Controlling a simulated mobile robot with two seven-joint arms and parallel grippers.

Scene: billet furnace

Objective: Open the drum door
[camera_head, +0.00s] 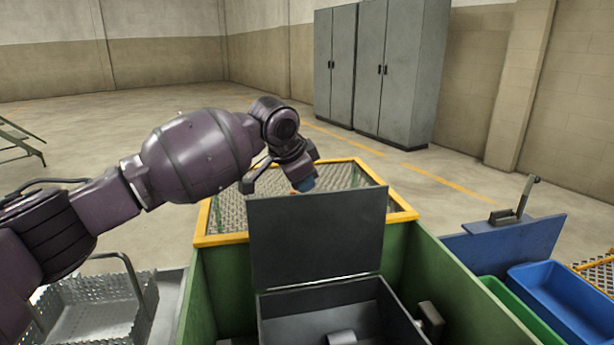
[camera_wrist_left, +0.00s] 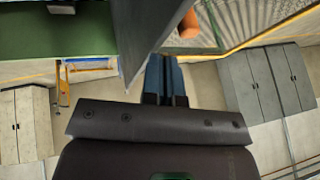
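The drum door appears to be the flat dark grey panel (camera_head: 318,238) standing upright at the back of an open dark box (camera_head: 330,296). My left gripper (camera_head: 304,184) is behind the panel's top edge, and the panel hides part of it. In the left wrist view the blue fingers (camera_wrist_left: 165,80) lie side by side with almost no gap, right beside the dark panel (camera_wrist_left: 150,35). I see nothing between them and cannot tell whether they touch the panel. My right gripper is out of view.
Green walls (camera_head: 222,290) flank the box, and a yellow-framed mesh (camera_head: 224,240) lies behind it. A perforated metal basket (camera_head: 90,305) stands at left. A blue bin (camera_head: 565,295) is at right. An orange object (camera_wrist_left: 187,25) shows near the fingers. Grey cabinets (camera_head: 400,70) stand far back.

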